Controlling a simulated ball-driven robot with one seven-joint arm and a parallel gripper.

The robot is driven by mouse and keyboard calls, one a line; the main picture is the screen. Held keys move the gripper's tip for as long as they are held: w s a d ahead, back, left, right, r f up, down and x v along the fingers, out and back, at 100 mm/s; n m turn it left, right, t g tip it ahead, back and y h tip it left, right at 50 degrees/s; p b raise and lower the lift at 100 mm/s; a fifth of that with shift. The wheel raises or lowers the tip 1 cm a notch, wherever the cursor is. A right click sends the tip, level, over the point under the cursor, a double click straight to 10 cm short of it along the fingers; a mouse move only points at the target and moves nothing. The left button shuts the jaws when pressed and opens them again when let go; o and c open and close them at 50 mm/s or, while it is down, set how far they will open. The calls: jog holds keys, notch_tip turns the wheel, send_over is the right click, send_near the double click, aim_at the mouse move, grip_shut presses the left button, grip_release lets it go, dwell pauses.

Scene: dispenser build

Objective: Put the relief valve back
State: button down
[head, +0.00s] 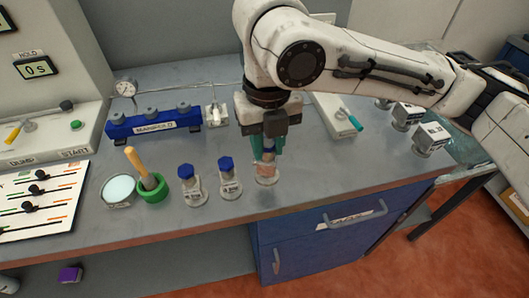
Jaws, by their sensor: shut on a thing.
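My gripper (268,150) points down over the front of the grey bench, with teal fingers. It is shut on a small upright piece (266,172) with a pinkish body and a pale round base. The fingers hide its top, so I cannot tell for sure whether it is the relief valve. I cannot tell whether its base touches the bench. Two similar pieces with blue caps stand to its left, one nearer (229,180) and one farther (190,186). The blue manifold (155,122) lies behind them, with a white fitting (216,114) at its right end.
A green mortar with a yellow pestle (151,187) and a round dish (118,190) stand at the left. A gauge (124,89) is behind the manifold. A pale tray with a teal-tipped tool (338,116) and several labelled blocks (431,138) are at the right. Bench between is clear.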

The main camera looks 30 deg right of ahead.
aim_at(265, 155)
jog(key=shift+w+f, duration=0.3)
jog(key=shift+f, duration=0.05)
jog(key=shift+w+f, duration=0.15)
jog(key=shift+f, duration=0.75)
jog(key=shift+w+f, duration=0.1)
jog(key=shift+f, duration=0.8)
jog(key=shift+f+b, duration=0.2)
jog(key=shift+b, duration=0.1)
jog(key=c, duration=0.9)
grip_release()
jog(key=shift+o, duration=0.2)
notch_tip(265, 155, up, 12)
jog(key=shift+r+p, duration=0.2)
jog(key=shift+p, duration=0.45)
